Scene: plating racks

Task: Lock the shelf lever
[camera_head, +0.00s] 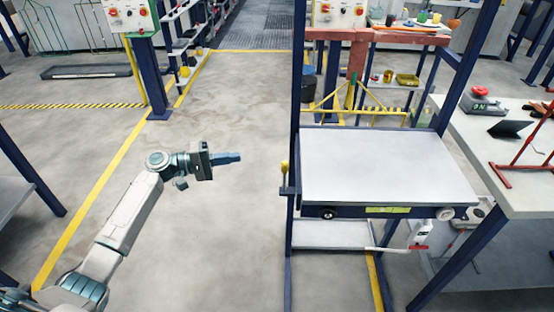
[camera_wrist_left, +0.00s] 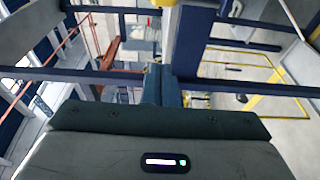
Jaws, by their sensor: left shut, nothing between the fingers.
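The shelf (camera_head: 385,172) is a pale grey board in a dark blue frame, right of centre in the head view. A small lever with a yellow grip (camera_head: 284,168) stands upright at the frame's left post, by the shelf's left edge. My left gripper (camera_head: 238,157) is left of the lever, pointing right toward the post, shut and empty. There is a clear gap between fingertips and lever. The shut fingers also show in the left wrist view (camera_wrist_left: 161,84), with a yellow piece (camera_wrist_left: 166,3) cut off at the top edge; I cannot tell whether it is the lever.
A lower shelf (camera_head: 330,235) sits beneath in the same frame. A white part with a red handle (camera_head: 418,247) is below the shelf's right front. A table with a scale (camera_head: 481,104) stands at right. The floor around my left arm is open.

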